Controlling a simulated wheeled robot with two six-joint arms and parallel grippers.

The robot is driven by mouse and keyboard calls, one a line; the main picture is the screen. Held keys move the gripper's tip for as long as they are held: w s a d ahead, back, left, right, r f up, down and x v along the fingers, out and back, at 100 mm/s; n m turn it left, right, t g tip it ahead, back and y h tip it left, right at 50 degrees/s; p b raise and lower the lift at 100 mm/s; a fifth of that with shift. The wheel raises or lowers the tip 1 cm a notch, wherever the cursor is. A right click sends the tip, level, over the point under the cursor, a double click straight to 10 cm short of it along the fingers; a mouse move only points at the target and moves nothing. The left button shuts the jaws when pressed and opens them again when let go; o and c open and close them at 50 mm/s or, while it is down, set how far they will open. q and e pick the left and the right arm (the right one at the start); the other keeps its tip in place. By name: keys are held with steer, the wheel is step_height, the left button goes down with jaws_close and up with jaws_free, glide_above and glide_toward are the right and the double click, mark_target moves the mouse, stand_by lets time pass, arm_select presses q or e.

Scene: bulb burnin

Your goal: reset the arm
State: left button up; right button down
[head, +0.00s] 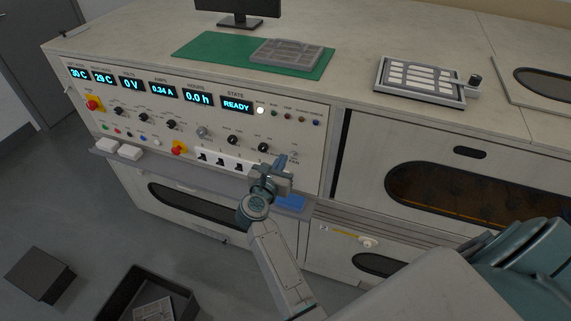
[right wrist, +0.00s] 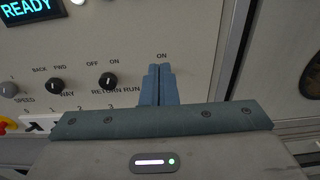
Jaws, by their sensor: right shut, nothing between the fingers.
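My right gripper (head: 281,161) is at the right end of the control panel (head: 215,112), in front of its lower right corner. In the right wrist view its two blue fingers (right wrist: 160,72) are together with nothing between them. Their tips are just below an "ON" label, and they hide whatever is under it. I cannot tell if they touch the panel. The state display (head: 237,104) reads READY, and it also shows in the right wrist view (right wrist: 30,10). My left gripper is not in view.
Black knobs (right wrist: 108,80) and several switches (head: 221,161) are left of the gripper. A red knob on yellow (head: 179,148) is further left. A grey tray (head: 287,53) on a green mat (head: 205,46) and a framed tray (head: 420,80) are on the bench top. A dark bin (head: 118,299) is on the floor.

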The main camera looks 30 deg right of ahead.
steer(key=s+a+f+n+t+y+b, duration=0.15)
steer(key=s+f+n+y, duration=0.25)
steer(key=f+n, duration=0.75)
steer(key=s+a+f+n+y+b, duration=0.1)
steer(key=s+a+f+n+y, duration=0.2)
steer(key=f+n, duration=0.8)
steer(key=s+a+f+n+y+b, duration=0.1)
steer(key=s+f+n+y, duration=0.5)
steer(key=f, duration=1)
arm_select(q)
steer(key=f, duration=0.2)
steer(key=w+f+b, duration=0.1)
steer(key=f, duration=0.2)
steer(key=shift+b, duration=0.3)
arm_select(e)
steer(key=s+d+f+n+g, duration=0.2)
steer(key=s+f+n, duration=0.4)
steer(key=s, duration=0.7)
steer(key=s+d+f+n+g, duration=0.2)
steer(key=s+f+n+g, duration=0.3)
steer(key=s+f, duration=0.5)
steer(key=s+d+f+n+g+h, duration=0.1)
steer(key=s+d+f+n+g, duration=0.2)
steer(key=s, duration=1.3)
step_height(320, 180, down, 5)
steer(key=n+g, duration=0.1)
steer(key=n, duration=0.2)
steer(key=shift+n, duration=0.35)
steer(key=shift+s+d+r+g, duration=0.1)
steer(key=shift+g, duration=0.15)
